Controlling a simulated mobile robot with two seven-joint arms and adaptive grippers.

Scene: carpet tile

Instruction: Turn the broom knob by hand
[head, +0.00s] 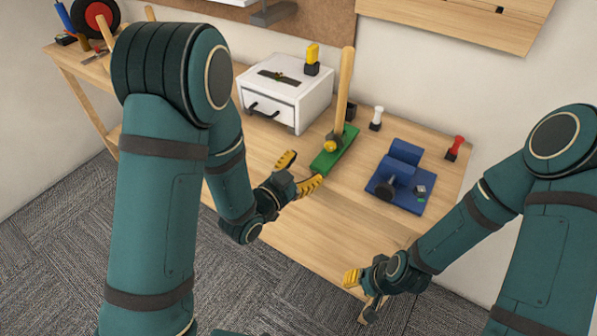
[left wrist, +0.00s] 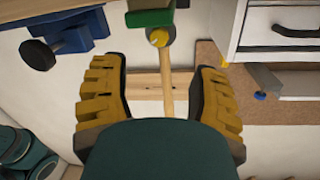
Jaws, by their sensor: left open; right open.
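The broom has a green head (head: 326,160) lying on the workbench and a wooden handle (head: 345,85) rising from it. A round yellow knob (head: 331,143) sits where the handle meets the head. In the left wrist view the knob (left wrist: 159,37) shows near the top, beyond the fingertips. My left gripper (head: 298,173) is open and empty, just in front of and left of the green head, apart from the knob. In its wrist view the yellow fingers (left wrist: 158,95) are spread on either side of the handle's image. My right gripper (head: 361,292) is open near the bench's front edge.
A white drawer box (head: 310,100) stands behind left of the broom. A blue vise (head: 400,182) is to its right. White-handled (head: 376,118) and red-handled (head: 455,148) tools stand at the back. Bare wood (head: 340,225) lies in front.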

